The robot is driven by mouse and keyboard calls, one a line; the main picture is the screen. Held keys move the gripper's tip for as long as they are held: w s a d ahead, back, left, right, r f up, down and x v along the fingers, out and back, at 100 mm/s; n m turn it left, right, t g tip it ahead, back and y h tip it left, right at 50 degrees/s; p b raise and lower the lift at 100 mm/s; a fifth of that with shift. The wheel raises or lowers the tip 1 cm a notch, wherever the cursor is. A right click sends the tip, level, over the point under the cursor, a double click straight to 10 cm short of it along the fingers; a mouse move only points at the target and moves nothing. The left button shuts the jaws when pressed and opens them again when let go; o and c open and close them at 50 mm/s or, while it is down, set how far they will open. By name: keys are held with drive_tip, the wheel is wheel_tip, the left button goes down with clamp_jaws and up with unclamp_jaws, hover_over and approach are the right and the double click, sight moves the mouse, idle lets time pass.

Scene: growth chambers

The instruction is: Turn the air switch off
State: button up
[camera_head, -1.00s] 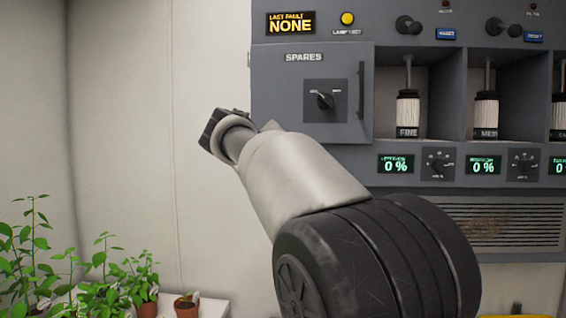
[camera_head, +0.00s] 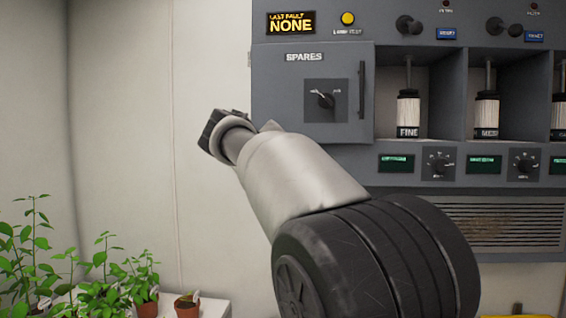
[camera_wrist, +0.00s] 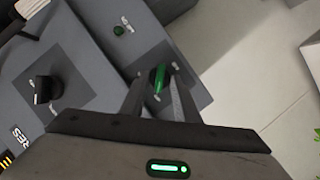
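A green rotary switch (camera_wrist: 159,80) on a dark square plate shows in the wrist view, with its handle between my gripper's two fingers (camera_wrist: 157,88). The fingers stand apart on either side of the handle, with a gap visible; I cannot tell whether either touches it. The switch's label is not readable, so I cannot confirm it is the air switch. In the head view my gripper (camera_head: 222,130) is at the left edge of the grey panel (camera_head: 312,115), and my arm hides the switch and the fingertips.
A black rotary switch (camera_head: 325,100) sits on the SPARES door, which has a vertical handle (camera_head: 361,90). Potted plants (camera_head: 145,290) stand at lower left. The wall left of the panel is clear.

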drive_tip(key=b+v, duration=0.2)
drive_tip(key=v, duration=1.5)
drive_tip(key=shift+s, duration=0.2)
